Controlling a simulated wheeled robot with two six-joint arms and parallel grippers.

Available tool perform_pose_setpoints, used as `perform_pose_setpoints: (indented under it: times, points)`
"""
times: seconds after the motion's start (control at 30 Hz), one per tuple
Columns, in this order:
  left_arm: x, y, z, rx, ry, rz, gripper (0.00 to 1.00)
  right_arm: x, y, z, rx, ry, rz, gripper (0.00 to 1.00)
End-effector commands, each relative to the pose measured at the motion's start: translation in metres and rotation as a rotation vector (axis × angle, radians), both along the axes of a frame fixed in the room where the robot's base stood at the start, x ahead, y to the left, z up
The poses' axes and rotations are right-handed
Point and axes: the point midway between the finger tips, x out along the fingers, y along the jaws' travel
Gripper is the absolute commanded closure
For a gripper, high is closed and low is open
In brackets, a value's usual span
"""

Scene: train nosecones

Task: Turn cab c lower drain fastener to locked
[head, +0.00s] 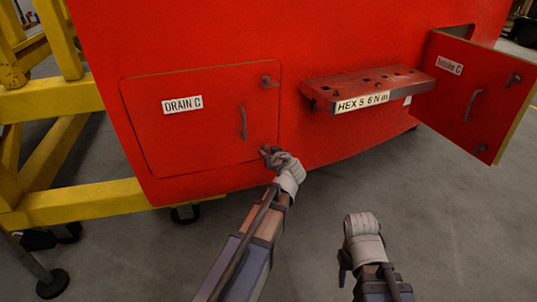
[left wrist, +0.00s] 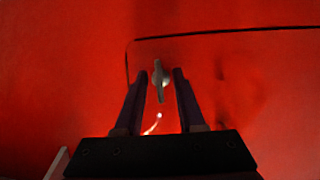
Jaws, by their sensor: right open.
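The red drain C door (head: 205,135), with its "DRAIN C" label (head: 182,104), is closed in the red cab nose. Its upper fastener (head: 267,82) shows at the top right corner, and the lower corner is covered by my left gripper (head: 270,156). In the left wrist view a small grey wing fastener (left wrist: 158,78) stands between the two fingers of my left gripper (left wrist: 160,80), near a door corner. The fingers are open, with gaps on both sides of the wing. My right gripper (head: 345,264) is open and low, away from the cab.
A grey handle (head: 243,122) sits on the drain door. A red tool shelf (head: 370,82) labelled "HEX 5 6 N m" juts out right of it. Another hatch door (head: 470,100) stands open at the right. Yellow framing (head: 70,100) is at the left.

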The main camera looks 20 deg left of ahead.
Motion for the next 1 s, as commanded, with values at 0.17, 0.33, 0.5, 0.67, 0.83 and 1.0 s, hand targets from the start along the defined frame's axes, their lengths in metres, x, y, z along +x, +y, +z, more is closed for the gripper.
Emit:
perform_pose_setpoints:
  times: [0.17,0.33,0.5,0.67,0.83,1.0]
  points:
    - [-0.0003,-0.0002,0.0002,0.0,0.0,0.0,0.65,0.0,0.0,0.0002,0.0,0.0,0.0,0.5]
    - [-0.0003,-0.0004,0.0002,0.0,0.0,0.0,0.84,0.0,0.0,0.0002,0.0,0.0,0.0,0.5]
    - [-0.0002,-0.0004,0.0002,0.0,0.0,0.0,1.0,0.0,0.0,0.0002,0.0,0.0,0.0,0.5]
    - [-0.0002,-0.0004,0.0002,0.0,0.0,0.0,1.0,0.0,0.0,0.0002,0.0,0.0,0.0,0.5]
    - [-0.0002,-0.0004,0.0002,0.0,0.0,0.0,1.0,0.0,0.0,0.0002,0.0,0.0,0.0,0.5]
    - [-0.0003,-0.0005,0.0001,0.002,0.002,0.0,1.0,0.0,0.0,0.0001,0.0,0.0,0.0,0.5]
